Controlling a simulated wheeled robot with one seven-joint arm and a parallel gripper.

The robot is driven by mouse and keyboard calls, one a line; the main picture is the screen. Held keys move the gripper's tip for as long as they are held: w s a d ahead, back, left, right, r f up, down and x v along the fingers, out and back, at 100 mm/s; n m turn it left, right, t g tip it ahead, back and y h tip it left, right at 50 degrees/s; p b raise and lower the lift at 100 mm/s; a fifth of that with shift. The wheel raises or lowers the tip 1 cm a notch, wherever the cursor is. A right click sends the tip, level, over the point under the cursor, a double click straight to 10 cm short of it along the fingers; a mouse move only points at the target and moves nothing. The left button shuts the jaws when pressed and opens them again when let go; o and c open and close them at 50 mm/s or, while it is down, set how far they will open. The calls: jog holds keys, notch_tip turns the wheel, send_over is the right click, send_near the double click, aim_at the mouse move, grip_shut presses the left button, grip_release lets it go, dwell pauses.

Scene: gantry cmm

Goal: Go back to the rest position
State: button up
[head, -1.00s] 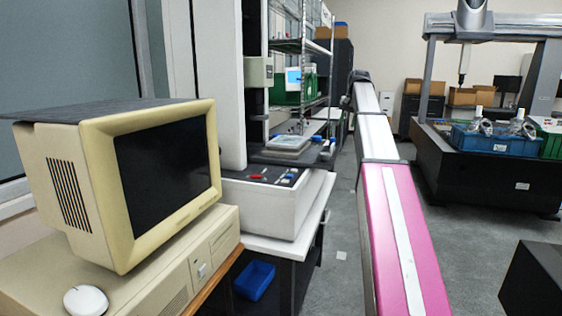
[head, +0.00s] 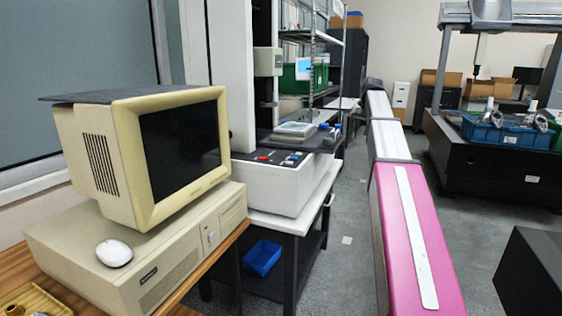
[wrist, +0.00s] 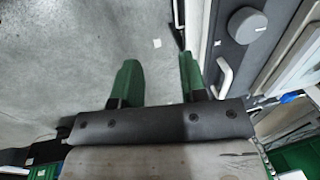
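My gripper (wrist: 158,60) shows in the wrist view with its two green fingers apart. It is open, with only grey floor visible between the fingers. In the head view my pink and white arm (head: 412,240) stretches forward and away over the aisle. The gripper itself cannot be made out in that view.
A beige computer with monitor (head: 130,160) and a white mouse (head: 114,253) stand on a wooden desk (head: 30,265) at left. A white bench (head: 290,222) with instruments and a shelf rack stand beyond. A black machine base (head: 490,165) with a blue crate (head: 505,136) stands right. Floor (head: 345,205) lies between.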

jog(key=s+a+f+n, duration=0.1)
jog(key=s+a+f, duration=0.25)
jog(key=f, duration=0.65)
jog(key=s+a+f, duration=0.2)
jog(key=s+f, duration=0.3)
jog(key=f, duration=0.5)
jog(key=s+a+f+n, duration=0.1)
jog(key=s+a+f, duration=0.25)
jog(key=f, duration=0.65)
jog(key=s+a+f+n+h, duration=0.1)
jog(key=s+a+f, duration=0.1)
jog(key=s+f, duration=0.6)
jog(key=s+a+f+n, duration=0.1)
jog(key=s+a+f, duration=0.1)
jog(key=s+f, duration=0.7)
jog(key=s, duration=0.3)
jog(key=shift+a+g+h, duration=0.4)
jog(key=shift+f, duration=0.1)
